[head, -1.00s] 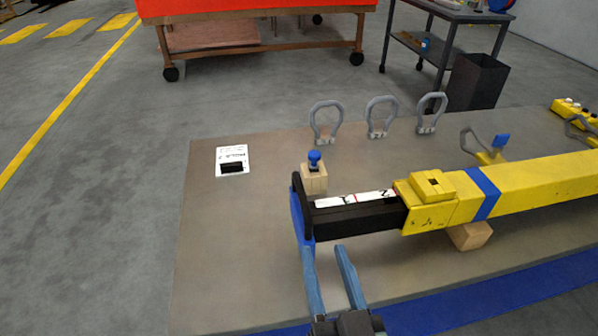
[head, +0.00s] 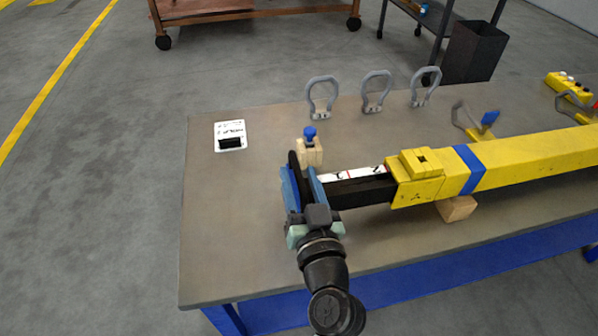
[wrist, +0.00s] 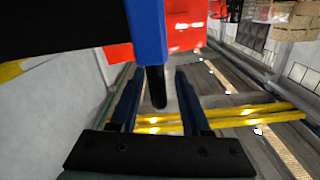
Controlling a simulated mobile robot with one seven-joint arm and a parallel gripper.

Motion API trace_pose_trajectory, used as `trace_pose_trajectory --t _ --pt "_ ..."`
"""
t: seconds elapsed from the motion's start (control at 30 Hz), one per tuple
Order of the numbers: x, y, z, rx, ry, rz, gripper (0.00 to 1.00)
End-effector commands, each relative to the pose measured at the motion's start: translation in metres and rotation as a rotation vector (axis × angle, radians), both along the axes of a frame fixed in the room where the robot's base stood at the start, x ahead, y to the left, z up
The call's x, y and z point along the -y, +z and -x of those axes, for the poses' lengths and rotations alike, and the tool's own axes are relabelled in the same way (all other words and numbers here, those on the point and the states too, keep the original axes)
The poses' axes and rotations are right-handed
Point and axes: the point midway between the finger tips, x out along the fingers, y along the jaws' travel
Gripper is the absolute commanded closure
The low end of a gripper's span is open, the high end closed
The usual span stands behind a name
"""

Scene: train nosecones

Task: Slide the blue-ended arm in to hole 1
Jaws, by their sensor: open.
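The blue-ended arm is a black bar (head: 362,192) marked with a white strip, reaching left out of a yellow beam (head: 520,160). Its left end is a black and blue plate, largely hidden by my gripper in the head view. My gripper (head: 301,178) is open, its two blue fingers around that end plate. In the wrist view the blue end (wrist: 147,35) comes down between my gripper's fingers (wrist: 153,95), with a dark tip below. I see a gap on each side of it. Hole 1 cannot be made out.
A wooden block with a blue knob (head: 309,148) stands just behind the end plate. Several grey loops (head: 321,97) stand along the table's back edge. A white card with a black block (head: 230,136) lies at the left.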

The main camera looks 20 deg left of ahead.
Motion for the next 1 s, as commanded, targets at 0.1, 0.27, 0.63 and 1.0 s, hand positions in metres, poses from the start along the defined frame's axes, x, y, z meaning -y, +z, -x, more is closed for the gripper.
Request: trace_pose_trajectory --t 0.1,0.27,0.63,1.0 --pt "-0.0031 0.0003 -0.0039 0.001 0.001 0.001 0.53" --pt "-0.0033 -0.0001 -0.0044 0.0 0.0 0.0 0.53" --pt "-0.003 0.0 -0.0041 0.0 0.0 0.0 1.0" --pt "-0.0033 -0.0001 -0.0038 0.0 0.001 0.0 1.0"
